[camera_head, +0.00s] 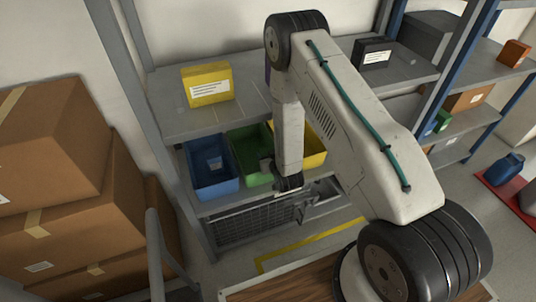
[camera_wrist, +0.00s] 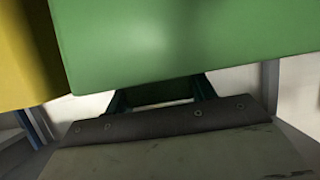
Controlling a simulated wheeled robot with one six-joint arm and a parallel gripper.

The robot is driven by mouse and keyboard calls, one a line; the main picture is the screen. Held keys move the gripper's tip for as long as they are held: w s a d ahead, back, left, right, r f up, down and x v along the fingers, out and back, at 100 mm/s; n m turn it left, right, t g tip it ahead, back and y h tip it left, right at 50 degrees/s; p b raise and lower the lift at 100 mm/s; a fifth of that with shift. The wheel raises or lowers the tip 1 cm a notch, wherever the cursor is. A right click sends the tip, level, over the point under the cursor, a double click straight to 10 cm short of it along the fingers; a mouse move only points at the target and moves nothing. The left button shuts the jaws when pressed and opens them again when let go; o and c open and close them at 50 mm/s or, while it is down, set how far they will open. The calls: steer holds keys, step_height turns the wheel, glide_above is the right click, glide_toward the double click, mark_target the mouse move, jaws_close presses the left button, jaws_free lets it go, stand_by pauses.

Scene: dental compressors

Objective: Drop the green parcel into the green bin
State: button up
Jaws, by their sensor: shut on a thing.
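The green bin (camera_head: 257,180) stands on the lower shelf between the blue and yellow bins. My gripper (camera_head: 272,174) reaches in over its front rim. It is shut on the green parcel (camera_head: 266,164), of which only a small part with a pale label shows, inside the bin's outline; the arm and the bin wall hide the rest. In the wrist view the green bin's front wall (camera_wrist: 190,45) fills the upper part and covers my fingertips, so the parcel does not show there. I cannot tell whether the parcel touches the bin's floor.
The blue bin (camera_head: 212,182) on the left holds a blue item; the yellow bin (camera_head: 314,158) is on the right. A yellow parcel (camera_head: 208,83) and a black one (camera_head: 373,53) lie on the shelf above. Cardboard boxes (camera_head: 60,150) are stacked at left.

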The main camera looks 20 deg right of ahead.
steer(key=shift+f, duration=0.45)
steer(key=shift+f, duration=0.1)
steer(key=o, duration=0.8)
steer(key=shift+c, duration=0.2)
steer(key=shift+r, duration=0.55)
steer(key=v, duration=1.2)
